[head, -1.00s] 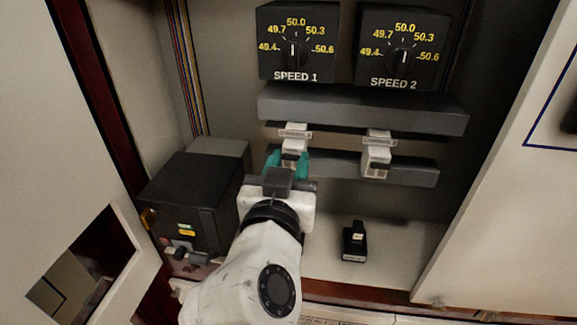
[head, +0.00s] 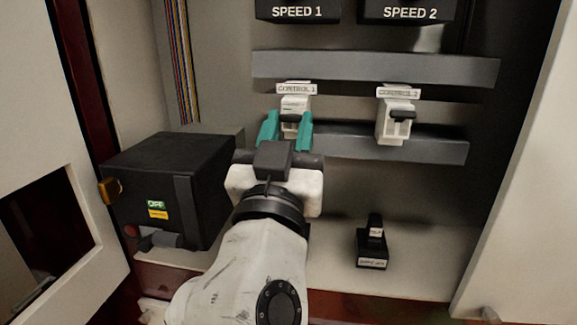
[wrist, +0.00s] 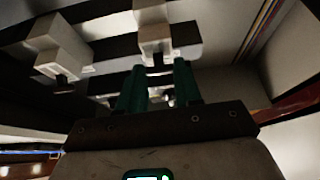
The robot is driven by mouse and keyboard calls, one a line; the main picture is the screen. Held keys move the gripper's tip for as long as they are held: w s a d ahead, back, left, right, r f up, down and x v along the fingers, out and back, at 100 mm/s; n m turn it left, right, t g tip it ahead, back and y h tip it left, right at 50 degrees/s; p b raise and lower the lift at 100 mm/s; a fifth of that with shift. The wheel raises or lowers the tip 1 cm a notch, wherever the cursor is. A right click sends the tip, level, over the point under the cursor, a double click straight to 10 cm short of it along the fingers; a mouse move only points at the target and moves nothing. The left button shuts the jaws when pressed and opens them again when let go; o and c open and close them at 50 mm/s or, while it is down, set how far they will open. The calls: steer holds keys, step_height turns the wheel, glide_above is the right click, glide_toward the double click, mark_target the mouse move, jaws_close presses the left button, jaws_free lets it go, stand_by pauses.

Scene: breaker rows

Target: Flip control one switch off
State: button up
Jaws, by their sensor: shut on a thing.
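The control one switch (head: 293,104) is a white breaker under a "CONTROL 1" label, mounted between two grey rails. My gripper (head: 286,132) is at its lower front, with one teal finger on each side of its toggle. The fingers are shut on the toggle, which they mostly hide, so its exact position is unclear. In the wrist view the breaker (wrist: 154,32) is above the two teal fingers (wrist: 160,85). The control two switch (head: 394,124) is to the right, with its black toggle showing.
A black box (head: 150,172) with an "OFF" label stands at the left of the cabinet. A small black switch (head: 372,245) stands on the cabinet floor at right. The speed 1 (head: 298,10) and speed 2 (head: 408,11) dials are above. Cabinet doors flank both sides.

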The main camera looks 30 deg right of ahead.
steer(key=shift+w+d+f+t+h+b, duration=0.15)
steer(key=shift+f+t+h+b, duration=1)
steer(key=shift+b, duration=5.25)
steer(key=shift+f+t+b, duration=0.1)
steer(key=shift+t+b, duration=0.35)
steer(key=shift+b, duration=1.2)
steer(key=shift+w+t+h+b, duration=0.1)
steer(key=shift+t+h+b, duration=0.2)
steer(key=shift+b, duration=0.7)
steer(key=shift+r, duration=0.2)
steer(key=o, duration=1)
steer(key=shift+o, duration=0.2)
steer(key=b+v, duration=0.1)
steer(key=v, duration=0.9)
steer(key=shift+f+b, duration=0.35)
steer(key=shift+b, duration=0.05)
steer(key=shift+r, duration=0.1)
